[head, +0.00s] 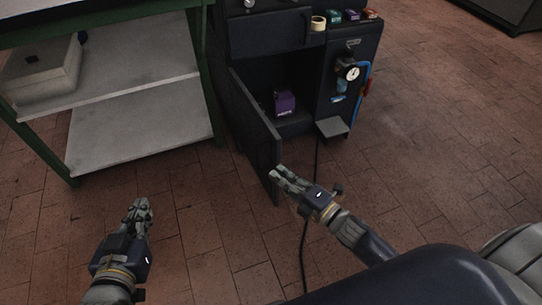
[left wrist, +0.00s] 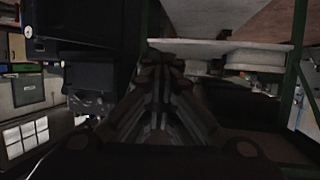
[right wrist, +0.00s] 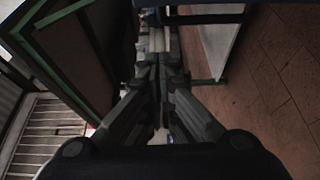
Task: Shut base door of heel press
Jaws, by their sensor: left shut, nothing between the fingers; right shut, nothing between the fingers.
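The dark heel press (head: 345,55) stands at top centre in the head view. Its base door (head: 250,120) is swung open toward me, hinged on the left of the base compartment. A purple box (head: 285,103) sits inside the compartment. My right gripper (head: 275,171) is shut and empty, its fingertips at the door's free edge; I cannot tell whether they touch it. The closed fingers also show in the right wrist view (right wrist: 158,65). My left gripper (head: 141,205) is shut and empty over the floor, left of the door and apart from it. Its fingers show in the left wrist view (left wrist: 158,75).
A green-framed bench with grey shelves (head: 140,135) stands left of the press, close to the door's hinge side. A grey pedal (head: 332,127) projects from the press, and a black cable (head: 304,225) runs along the floor. Brick floor (head: 440,150) is clear at right.

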